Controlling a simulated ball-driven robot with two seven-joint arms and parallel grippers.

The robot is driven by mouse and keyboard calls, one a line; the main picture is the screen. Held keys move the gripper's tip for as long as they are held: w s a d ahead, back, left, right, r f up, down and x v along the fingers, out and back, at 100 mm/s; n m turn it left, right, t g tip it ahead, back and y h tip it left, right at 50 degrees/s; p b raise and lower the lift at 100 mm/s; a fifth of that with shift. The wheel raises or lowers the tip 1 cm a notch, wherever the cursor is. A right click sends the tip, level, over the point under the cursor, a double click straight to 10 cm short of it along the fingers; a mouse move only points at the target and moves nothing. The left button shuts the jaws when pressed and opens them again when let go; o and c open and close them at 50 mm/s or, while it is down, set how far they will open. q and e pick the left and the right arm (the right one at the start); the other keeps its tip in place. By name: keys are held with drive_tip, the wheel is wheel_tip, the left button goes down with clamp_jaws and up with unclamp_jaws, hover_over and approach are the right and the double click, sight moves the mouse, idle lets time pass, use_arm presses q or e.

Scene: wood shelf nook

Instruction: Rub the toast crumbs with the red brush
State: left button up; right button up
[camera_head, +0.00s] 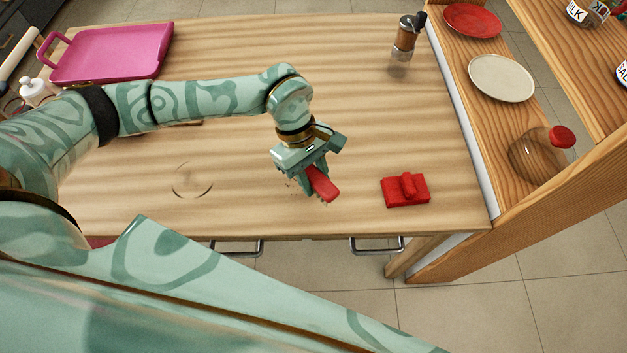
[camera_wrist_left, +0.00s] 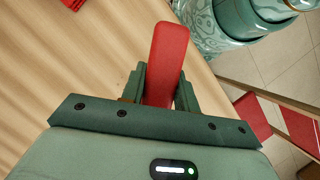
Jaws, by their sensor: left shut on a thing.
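My left gripper (camera_head: 316,178) is shut on the red brush (camera_head: 323,184), low over the table near its front edge. In the left wrist view the brush's red handle (camera_wrist_left: 166,55) sticks out between the two fingers (camera_wrist_left: 160,88). Small dark toast crumbs (camera_head: 290,182) lie on the wood just left of the gripper, and a few dark specks show in the wrist view. The brush's underside is hidden, so I cannot tell whether it touches the table. My right gripper is not in view.
A red flat piece with a raised handle (camera_head: 405,190) lies to the right. A pink tray (camera_head: 110,52) is at the back left, a pepper mill (camera_head: 406,38) at the back right. A faint ring (camera_head: 192,180) shows on the left. The wooden shelf (camera_head: 480,130) borders the table's right side.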

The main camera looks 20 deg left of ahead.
use_arm(q)
drive_tip(key=shift+r+p, duration=0.45)
drive_tip(key=shift+r, duration=0.65)
